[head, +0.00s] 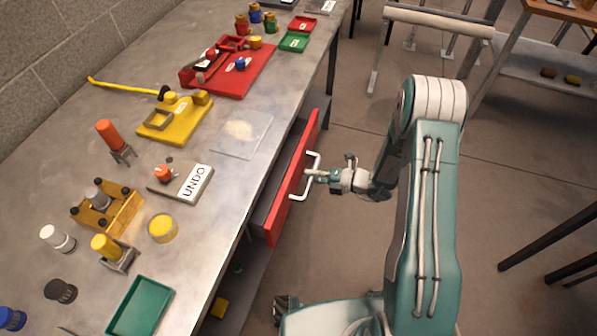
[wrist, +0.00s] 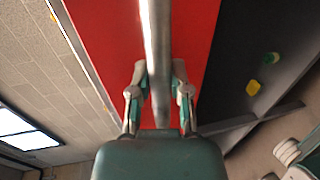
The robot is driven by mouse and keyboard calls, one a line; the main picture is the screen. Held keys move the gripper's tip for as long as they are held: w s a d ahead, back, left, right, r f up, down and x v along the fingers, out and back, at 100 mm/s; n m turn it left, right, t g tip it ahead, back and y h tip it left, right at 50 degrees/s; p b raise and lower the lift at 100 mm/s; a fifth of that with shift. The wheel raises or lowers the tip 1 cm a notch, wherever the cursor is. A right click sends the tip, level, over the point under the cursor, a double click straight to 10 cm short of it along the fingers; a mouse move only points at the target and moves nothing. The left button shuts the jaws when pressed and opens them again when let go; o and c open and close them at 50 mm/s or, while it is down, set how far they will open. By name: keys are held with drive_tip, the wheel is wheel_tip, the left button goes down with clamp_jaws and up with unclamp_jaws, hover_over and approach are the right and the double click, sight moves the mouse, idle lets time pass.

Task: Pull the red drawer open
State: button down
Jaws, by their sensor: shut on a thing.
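The red drawer (head: 293,178) is under the metal workbench, and its red front stands out from the bench edge, so it is partly open. Its white bar handle (head: 316,165) sticks out from the front. My gripper (head: 312,176) is at the middle of the handle. In the wrist view the red front (wrist: 105,40) fills the upper middle, and the handle bar (wrist: 155,45) runs between the two fingers of my gripper (wrist: 159,90), which are shut on it. The drawer's inside is mostly hidden in the head view.
The bench top (head: 215,215) carries an UNDO block (head: 190,184), a green tray (head: 140,305), a red board (head: 235,75) and several coloured parts. The floor (head: 350,270) right of the drawer is clear around my arm. A table leg (head: 545,235) stands at the right.

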drive_tip(key=f+v, duration=0.2)
drive_tip(key=v, duration=0.9)
drive_tip(key=d+f+v, duration=0.1)
drive_tip(key=f+v, duration=0.2)
drive_tip(key=v, duration=0.9)
drive_tip(key=shift+s, duration=0.3)
drive_tip(key=shift+f, duration=0.1)
drive_tip(key=c, duration=0.6)
unclamp_jaws()
drive_tip(key=shift+o, duration=0.2)
drive_tip(key=shift+w, duration=0.1)
drive_tip(key=shift+d, duration=0.1)
drive_tip(key=v, duration=1.2)
drive_tip(key=shift+w, duration=0.1)
